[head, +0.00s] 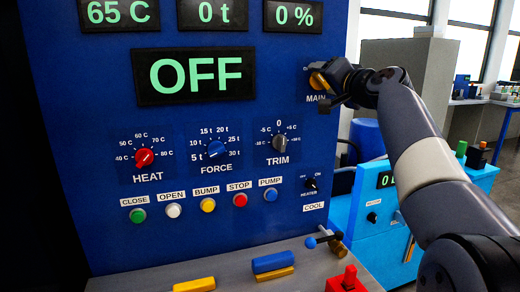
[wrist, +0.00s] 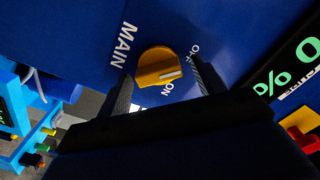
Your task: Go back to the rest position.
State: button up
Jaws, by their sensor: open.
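The blue control panel (head: 100,110) fills the left and middle of the head view. Its large display (head: 194,76) reads OFF. My gripper (head: 325,90) is at the yellow MAIN knob (head: 317,81) at the panel's upper right. In the wrist view, the MAIN knob (wrist: 156,68) shows between the two fingertips, with dark blue panel visible on both sides of it. My gripper (wrist: 162,78) is open and holds nothing. I cannot tell whether either finger touches the knob. My arm reaches in from the lower right of the head view.
Small displays read 65 C, 0 t and 0 %. HEAT (head: 145,157), FORCE (head: 215,149) and TRIM (head: 279,143) dials sit above several push buttons. Below, a bench (head: 140,278) holds blue and yellow bars and a red piece (head: 346,282). A light blue unit (head: 367,245) stands right of the panel.

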jog(key=b+v, duration=0.2)
jog(key=v, duration=0.8)
jog(key=w+a+m+p, duration=0.1)
jog(key=w+m+p, duration=0.2)
jog(key=m+p, duration=0.3)
jog(key=w+a+m+p, duration=0.1)
jog(key=w+m+p, duration=0.2)
jog(key=m+p, duration=0.3)
jog(key=w+a+m+p, duration=0.1)
jog(key=w+m+p, duration=0.2)
jog(key=m+p, duration=0.2)
jog(key=shift+f+m+p, duration=0.4)
jog(key=shift+p, duration=1.1)
jog(key=shift+s+d, duration=0.2)
jog(key=shift+s, duration=0.3)
jog(key=shift+r, duration=0.1)
